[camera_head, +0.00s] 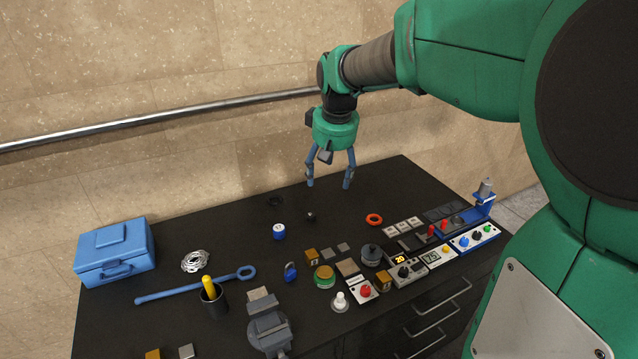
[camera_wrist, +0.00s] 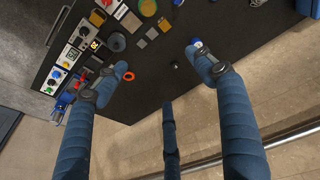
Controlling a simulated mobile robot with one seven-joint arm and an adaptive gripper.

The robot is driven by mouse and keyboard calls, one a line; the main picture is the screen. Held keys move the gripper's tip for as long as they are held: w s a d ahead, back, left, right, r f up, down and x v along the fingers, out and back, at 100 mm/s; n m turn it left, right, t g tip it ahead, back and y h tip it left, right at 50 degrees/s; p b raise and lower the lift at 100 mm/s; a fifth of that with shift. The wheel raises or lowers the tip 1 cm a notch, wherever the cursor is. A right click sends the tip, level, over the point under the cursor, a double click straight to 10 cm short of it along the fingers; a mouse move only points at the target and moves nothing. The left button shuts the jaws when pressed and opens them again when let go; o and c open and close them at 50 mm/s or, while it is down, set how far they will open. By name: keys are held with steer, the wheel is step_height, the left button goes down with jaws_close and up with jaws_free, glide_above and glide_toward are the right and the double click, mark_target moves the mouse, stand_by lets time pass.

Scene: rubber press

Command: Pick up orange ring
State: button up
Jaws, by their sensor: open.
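The orange ring (camera_head: 374,219) lies flat on the black workbench, right of the middle in the head view. It also shows in the wrist view (camera_wrist: 128,76), between my fingers and nearer the left one. My gripper (camera_head: 329,184) is open and empty, with blue fingers pointing down. It hangs above the back part of the bench, up and to the left of the ring in the head view. The fingers also show spread wide in the wrist view (camera_wrist: 146,72). Nothing covers the ring.
The black workbench (camera_head: 235,235) holds a blue toolbox (camera_head: 115,249), a blue wrench (camera_head: 195,284), a black cup (camera_head: 214,303) and a vise (camera_head: 268,328). Button and display panels (camera_head: 440,252) stand right and in front of the ring. A wall with a metal rail (camera_head: 170,115) is behind.

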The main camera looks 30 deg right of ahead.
steer(key=w+d+f+g+p, duration=0.1)
steer(key=w+d+f+p, duration=0.1)
steer(key=w+d+f, duration=0.45)
steer(key=w+d+f+g+p, duration=0.1)
steer(key=w+d+f, duration=0.3)
steer(key=w+d, duration=0.45)
steer(key=w+d+f+p, duration=0.2)
steer(key=d+f, duration=0.7)
steer(key=f, duration=0.1)
steer(key=w+d+f+g+p, duration=0.1)
steer(key=w+d+f, duration=0.2)
steer(key=d+f, duration=0.6)
steer(key=shift+f+y+p, duration=0.4)
steer(key=shift+f, duration=0.05)
steer(key=shift+d, duration=0.1)
steer(key=shift+f+p, duration=0.3)
steer(key=shift+f, duration=4)
steer(key=shift+f, duration=0.1)
